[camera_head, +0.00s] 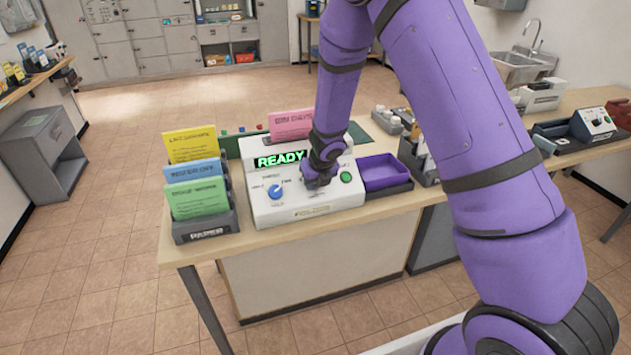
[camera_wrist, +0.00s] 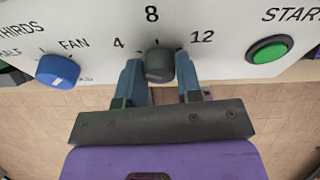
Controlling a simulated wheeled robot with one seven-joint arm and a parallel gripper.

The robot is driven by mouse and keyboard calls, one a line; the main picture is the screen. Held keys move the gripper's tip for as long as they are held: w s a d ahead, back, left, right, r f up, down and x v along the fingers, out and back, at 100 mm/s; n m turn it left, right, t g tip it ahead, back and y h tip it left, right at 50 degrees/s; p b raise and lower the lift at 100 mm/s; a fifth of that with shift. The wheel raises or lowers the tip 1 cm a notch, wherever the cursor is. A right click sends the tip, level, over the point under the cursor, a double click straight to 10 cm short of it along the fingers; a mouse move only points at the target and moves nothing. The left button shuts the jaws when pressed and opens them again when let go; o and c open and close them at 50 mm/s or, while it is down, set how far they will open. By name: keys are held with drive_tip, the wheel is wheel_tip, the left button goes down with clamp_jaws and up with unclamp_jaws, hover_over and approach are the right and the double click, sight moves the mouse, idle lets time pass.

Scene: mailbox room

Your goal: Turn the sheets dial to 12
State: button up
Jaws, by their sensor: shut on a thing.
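The white machine (camera_head: 300,207) stands on the table with a lit READY display (camera_head: 281,158). In the wrist view its sheets dial (camera_wrist: 159,64) is a dark grey knob with 4 at its left, 8 above and 12 at its right. A small light mark on the knob's top appears to face the 8. My gripper (camera_wrist: 160,82) has one finger on each side of this knob and is shut on it. In the head view my gripper (camera_head: 318,180) covers the dial.
A blue dial (camera_head: 276,191) with the word FAN sits left of the grey one. A green START button (camera_head: 346,177) is at the right. A rack of coloured cards (camera_head: 205,228) stands left of the machine and a purple tray (camera_head: 384,170) right of it.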

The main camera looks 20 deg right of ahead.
drive_tip(key=shift+m, duration=0.4)
drive_tip(key=m+y, duration=0.1)
drive_tip(key=m, duration=0.5)
drive_tip(key=shift+s+d+t, duration=0.1)
drive_tip(key=shift+t, duration=0.2)
drive_tip(key=m+t+y, duration=0.1)
drive_tip(key=m, duration=0.5)
drive_tip(key=shift+s+f, duration=0.1)
drive_tip(key=m+t, duration=0.1)
drive_tip(key=m, duration=0.4)
drive_tip(key=shift+f+m, duration=0.1)
drive_tip(key=shift+m, duration=0.2)
drive_tip(key=m+t, duration=0.1)
drive_tip(key=m, duration=0.4)
drive_tip(key=shift+s, duration=0.15)
drive_tip(key=o, duration=0.6)
drive_tip(key=shift+o, duration=0.2)
